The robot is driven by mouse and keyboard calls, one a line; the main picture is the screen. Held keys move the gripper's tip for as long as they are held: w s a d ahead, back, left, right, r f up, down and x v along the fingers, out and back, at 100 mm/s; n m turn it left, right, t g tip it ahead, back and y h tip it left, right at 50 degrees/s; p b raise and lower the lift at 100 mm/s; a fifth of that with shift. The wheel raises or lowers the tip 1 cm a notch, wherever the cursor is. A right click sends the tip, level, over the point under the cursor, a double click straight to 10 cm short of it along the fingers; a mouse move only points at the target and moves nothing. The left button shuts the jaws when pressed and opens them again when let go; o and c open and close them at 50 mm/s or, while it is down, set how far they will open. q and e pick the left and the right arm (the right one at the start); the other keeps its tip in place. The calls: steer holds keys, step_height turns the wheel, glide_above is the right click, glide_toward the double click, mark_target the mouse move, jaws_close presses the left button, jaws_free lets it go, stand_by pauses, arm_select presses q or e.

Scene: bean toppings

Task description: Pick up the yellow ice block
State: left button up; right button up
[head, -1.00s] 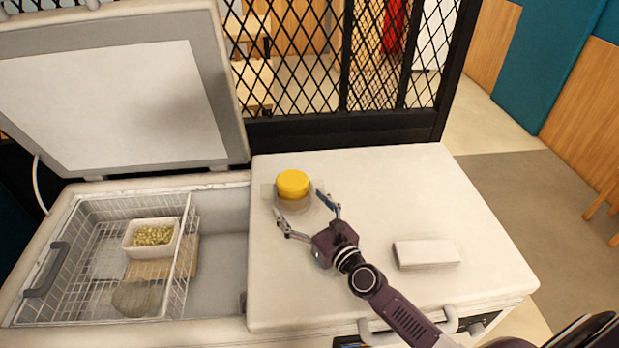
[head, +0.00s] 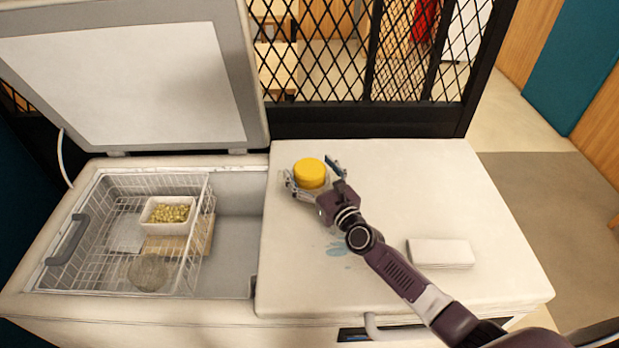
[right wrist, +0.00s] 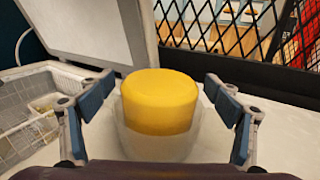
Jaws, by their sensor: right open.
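The yellow ice block (head: 309,172) is a short round block. It sits in a clear, see-through holder on the closed white lid of the chest freezer. My right gripper (head: 316,176) is open, with one finger on each side of the block. In the right wrist view the yellow ice block (right wrist: 160,100) stands upright between the two blue-padded fingers of my right gripper (right wrist: 160,108). Gaps show between the pads and the block. The lower part of the holder is partly hidden behind the gripper. My left gripper does not show.
The freezer's left half is open, with a wire basket (head: 205,210) holding a white tub (head: 148,216) of yellow-green pieces. A white box (head: 440,252) lies on the closed lid (head: 400,190). A black mesh partition (head: 360,118) stands behind. Bluish wet marks show near my right arm.

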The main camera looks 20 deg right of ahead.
steer(key=shift+w, duration=0.1)
steer(key=c, duration=1.7)
steer(key=shift+r, duration=0.1)
steer(key=shift+c, duration=0.2)
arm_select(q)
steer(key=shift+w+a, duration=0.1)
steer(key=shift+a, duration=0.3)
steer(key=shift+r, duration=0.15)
arm_select(e)
steer(key=shift+r, duration=0.15)
